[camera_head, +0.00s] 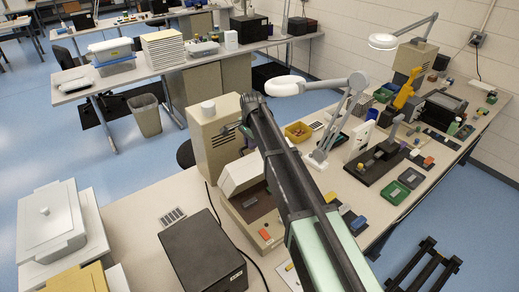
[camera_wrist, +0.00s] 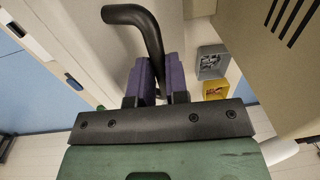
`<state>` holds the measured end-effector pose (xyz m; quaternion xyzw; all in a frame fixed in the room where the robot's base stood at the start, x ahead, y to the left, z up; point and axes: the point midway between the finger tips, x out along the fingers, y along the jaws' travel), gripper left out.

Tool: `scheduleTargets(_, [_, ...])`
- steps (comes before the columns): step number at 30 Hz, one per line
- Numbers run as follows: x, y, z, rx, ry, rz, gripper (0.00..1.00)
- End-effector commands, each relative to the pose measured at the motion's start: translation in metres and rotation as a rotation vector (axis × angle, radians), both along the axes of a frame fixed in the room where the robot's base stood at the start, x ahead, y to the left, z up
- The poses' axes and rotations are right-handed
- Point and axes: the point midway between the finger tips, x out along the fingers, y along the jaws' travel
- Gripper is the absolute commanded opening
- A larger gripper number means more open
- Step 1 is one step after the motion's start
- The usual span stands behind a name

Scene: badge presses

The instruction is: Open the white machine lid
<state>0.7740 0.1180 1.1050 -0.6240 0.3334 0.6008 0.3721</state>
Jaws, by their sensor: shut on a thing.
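In the wrist view my gripper (camera_wrist: 157,82) has its two purple fingers shut on a black bent handle (camera_wrist: 152,32), which rises between them and curves left. In the head view my dark arm crosses the bench and hides most of the gripper. A low machine with an off-white lid (camera_head: 240,174) and a brown front (camera_head: 251,208) with an orange button stands just left of my arm. Part of this machine is hidden behind the arm. I cannot tell from these views how the handle joins the lid.
A tall beige cabinet (camera_head: 212,140) with a white cylinder on top stands behind the machine. A dark box (camera_head: 203,252) stands in front. A yellow bin (camera_head: 298,132) and a white lamp (camera_head: 330,120) are right of my arm; the yellow bin shows in the wrist view (camera_wrist: 216,87).

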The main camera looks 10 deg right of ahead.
Motion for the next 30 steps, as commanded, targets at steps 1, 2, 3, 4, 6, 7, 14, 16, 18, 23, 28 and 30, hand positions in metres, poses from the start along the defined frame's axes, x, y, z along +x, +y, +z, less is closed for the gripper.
scheduleTargets(1, [0.01,0.007,0.0,0.001,-0.001,0.006,0.0])
scheduleTargets(2, [0.014,0.009,0.0,0.001,-0.001,0.007,0.0])
scheduleTargets(3, [0.019,0.012,0.0,0.001,-0.001,0.007,0.0])
scheduleTargets(4, [0.023,0.014,0.0,0.001,-0.001,0.007,0.0])
scheduleTargets(6, [0.031,0.019,0.0,0.0,0.0,0.007,0.0])
scheduleTargets(7, [0.034,0.021,-0.001,0.0,0.0,0.007,0.0])
scheduleTargets(14, [0.052,0.032,-0.004,0.0,0.003,0.005,0.0])
scheduleTargets(16, [0.055,0.034,-0.005,0.0,0.003,0.005,0.0])
scheduleTargets(18, [0.058,0.035,-0.005,0.0,0.003,0.005,0.0])
scheduleTargets(23, [0.061,0.037,-0.005,0.0,0.003,0.005,0.0])
scheduleTargets(28, [0.061,0.037,-0.005,0.0,0.003,0.005,0.0])
scheduleTargets(30, [0.061,0.037,-0.005,0.0,0.003,0.005,0.0])
